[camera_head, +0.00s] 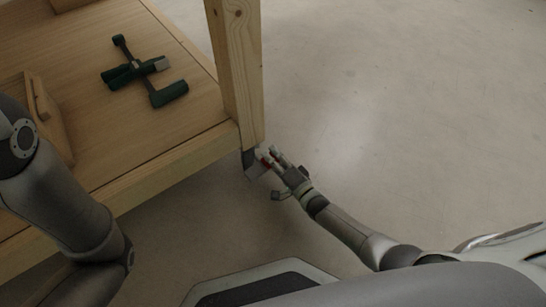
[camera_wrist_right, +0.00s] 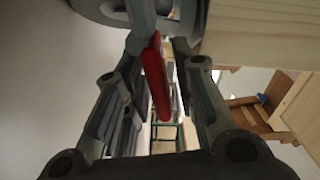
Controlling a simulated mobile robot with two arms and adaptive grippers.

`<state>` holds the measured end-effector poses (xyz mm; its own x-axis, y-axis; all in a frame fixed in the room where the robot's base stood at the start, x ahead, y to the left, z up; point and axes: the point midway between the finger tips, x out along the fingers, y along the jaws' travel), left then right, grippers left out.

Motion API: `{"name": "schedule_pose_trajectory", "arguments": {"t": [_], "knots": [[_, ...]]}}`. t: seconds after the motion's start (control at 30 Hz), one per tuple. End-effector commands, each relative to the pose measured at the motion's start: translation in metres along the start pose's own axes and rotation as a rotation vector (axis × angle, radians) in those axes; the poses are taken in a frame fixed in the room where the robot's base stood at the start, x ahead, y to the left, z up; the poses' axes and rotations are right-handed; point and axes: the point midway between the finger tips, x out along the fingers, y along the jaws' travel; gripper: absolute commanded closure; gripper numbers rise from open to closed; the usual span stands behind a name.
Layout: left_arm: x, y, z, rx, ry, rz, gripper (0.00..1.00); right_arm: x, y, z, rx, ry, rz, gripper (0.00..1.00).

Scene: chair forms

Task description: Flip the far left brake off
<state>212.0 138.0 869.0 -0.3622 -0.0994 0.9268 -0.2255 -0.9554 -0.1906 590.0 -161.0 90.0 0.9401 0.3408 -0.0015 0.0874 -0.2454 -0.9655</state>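The red brake lever (camera_head: 266,162) is on the grey caster (camera_head: 252,165) under the wooden corner post (camera_head: 237,75) of the cart. My right gripper (camera_head: 275,157) reaches in from the right at this caster. In the right wrist view the red brake lever (camera_wrist_right: 156,80) stands between the two spread fingers of the right gripper (camera_wrist_right: 162,46), nearer the left finger. The fingers are apart; whether one touches the lever I cannot tell. The grey wheel (camera_wrist_right: 95,8) shows at the top. My left arm comes in at the left; its gripper is out of view.
Dark green clamp-like tools (camera_head: 140,72) lie on the wooden shelf (camera_head: 85,100). A wooden part (camera_head: 45,112) lies at the shelf's left. The concrete floor (camera_head: 400,100) right of the post is clear.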

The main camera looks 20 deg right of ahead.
Motion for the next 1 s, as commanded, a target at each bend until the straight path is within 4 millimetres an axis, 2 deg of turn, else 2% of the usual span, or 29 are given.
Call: {"name": "schedule_pose_trajectory", "arguments": {"t": [0.3,0.47,1.0], "knots": [[-0.001,-0.001,0.001,-0.001,-0.004,-0.003,0.60,0.000,0.000,0.001,0.003,0.000,-0.001,0.68],[-0.001,-0.001,0.001,-0.001,-0.003,-0.003,0.60,-0.009,0.000,0.001,0.004,0.000,0.000,0.68],[0.000,0.000,0.000,0.000,0.000,-0.001,0.60,-0.103,0.001,0.001,0.002,-0.001,0.002,0.68]]}}
